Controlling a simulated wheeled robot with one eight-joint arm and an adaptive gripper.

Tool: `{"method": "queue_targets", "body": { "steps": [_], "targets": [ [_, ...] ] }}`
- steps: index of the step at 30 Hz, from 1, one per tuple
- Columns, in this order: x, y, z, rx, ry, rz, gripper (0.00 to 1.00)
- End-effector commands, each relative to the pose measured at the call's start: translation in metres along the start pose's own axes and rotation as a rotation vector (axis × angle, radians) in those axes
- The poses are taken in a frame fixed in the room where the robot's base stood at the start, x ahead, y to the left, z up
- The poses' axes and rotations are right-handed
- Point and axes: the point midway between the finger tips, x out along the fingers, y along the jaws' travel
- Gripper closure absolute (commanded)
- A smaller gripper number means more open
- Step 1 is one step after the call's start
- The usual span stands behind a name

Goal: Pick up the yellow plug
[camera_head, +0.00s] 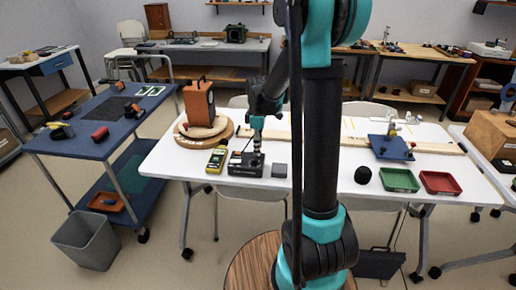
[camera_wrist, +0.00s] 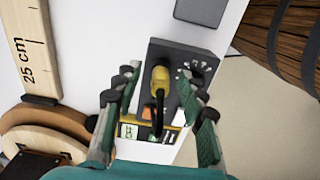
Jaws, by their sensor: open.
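The yellow plug (camera_wrist: 160,78) stands in the top of a black box (camera_wrist: 186,54) in the wrist view, with a dark cable running from it. My gripper (camera_wrist: 157,88) is open, with one finger on each side of the plug in the picture. I cannot tell whether the fingertips are level with the plug or above it. In the head view my gripper (camera_head: 256,145) points down over the black box (camera_head: 240,168) on the white table. The plug is too small and covered to make out there.
A yellow-green meter (camera_head: 216,160) stands close left of the box, and a dark grey square (camera_head: 279,170) lies right. An orange block (camera_head: 198,101) sits on a wooden disc behind left. A ruler board (camera_wrist: 33,50) is nearby. Green (camera_head: 399,187) and red (camera_head: 440,187) trays are farther right.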

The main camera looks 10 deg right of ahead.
Motion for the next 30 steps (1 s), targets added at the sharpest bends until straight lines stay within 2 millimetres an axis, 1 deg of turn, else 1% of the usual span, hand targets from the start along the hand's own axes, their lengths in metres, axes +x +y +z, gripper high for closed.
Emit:
{"method": "queue_targets", "body": {
  "steps": [3, 13, 23, 26, 30],
  "targets": [
    [0.000, 0.000, 0.000, 0.000, 0.000, 0.000, 0.59],
    [0.000, 0.000, 0.000, 0.000, 0.000, 0.000, 1.00],
    [-0.002, 0.000, 0.000, 0.000, 0.000, 0.000, 1.00],
    [-0.007, 0.000, 0.000, 0.000, 0.000, 0.000, 1.00],
    [-0.021, 0.000, 0.000, 0.000, 0.000, 0.000, 1.00]
  ]
}}
